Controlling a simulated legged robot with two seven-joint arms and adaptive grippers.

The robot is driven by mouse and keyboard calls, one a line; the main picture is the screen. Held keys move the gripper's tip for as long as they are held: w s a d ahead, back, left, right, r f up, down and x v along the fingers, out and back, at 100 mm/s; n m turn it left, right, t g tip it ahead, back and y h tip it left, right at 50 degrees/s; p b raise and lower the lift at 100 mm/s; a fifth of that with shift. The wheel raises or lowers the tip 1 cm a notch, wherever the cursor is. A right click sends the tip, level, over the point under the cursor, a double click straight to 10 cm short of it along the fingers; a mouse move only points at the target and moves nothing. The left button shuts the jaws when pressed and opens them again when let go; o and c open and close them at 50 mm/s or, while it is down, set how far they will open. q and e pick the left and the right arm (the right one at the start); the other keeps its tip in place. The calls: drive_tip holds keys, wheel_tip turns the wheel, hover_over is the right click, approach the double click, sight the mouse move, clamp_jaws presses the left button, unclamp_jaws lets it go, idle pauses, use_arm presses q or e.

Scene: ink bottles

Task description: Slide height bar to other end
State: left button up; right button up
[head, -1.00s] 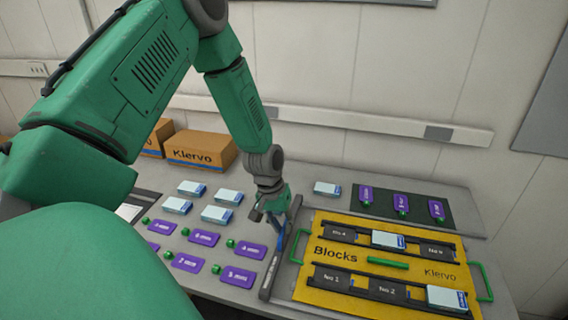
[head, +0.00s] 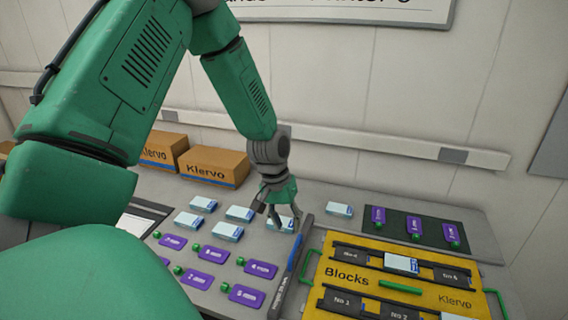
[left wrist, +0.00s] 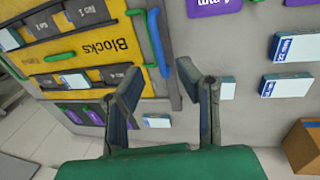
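A narrow dark rail (head: 278,298) lies along the left side of the yellow Blocks tray, with a blue bar (head: 298,251) on it. I take the blue bar for the height bar. The left wrist view shows the blue bar (left wrist: 155,42) and the rail (left wrist: 170,70) just beyond my fingers. My left gripper (head: 284,224) hangs near the rail's far end, just left of it, fingers pointing down. In the left wrist view my left gripper (left wrist: 165,88) is open, with its two fingers wide apart and nothing between them. My right gripper is not in view.
The yellow tray (head: 345,271) has green handles and black slots with pale boxes. A pale box (head: 287,225) stands partly behind my left fingers; several more lie to the left. Purple labels (head: 247,295) with green knobs lie nearer. Klervo cartons (head: 214,167) stand at the back.

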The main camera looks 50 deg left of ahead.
use_arm(q)
drive_tip(key=r, duration=0.2)
drive_tip(key=a+r, duration=0.1)
drive_tip(key=r, duration=0.1)
drive_tip(key=shift+s+a, duration=0.15)
drive_tip(key=shift+s, duration=0.05)
drive_tip(key=shift+f, duration=0.1)
drive_tip(key=shift+d, duration=0.2)
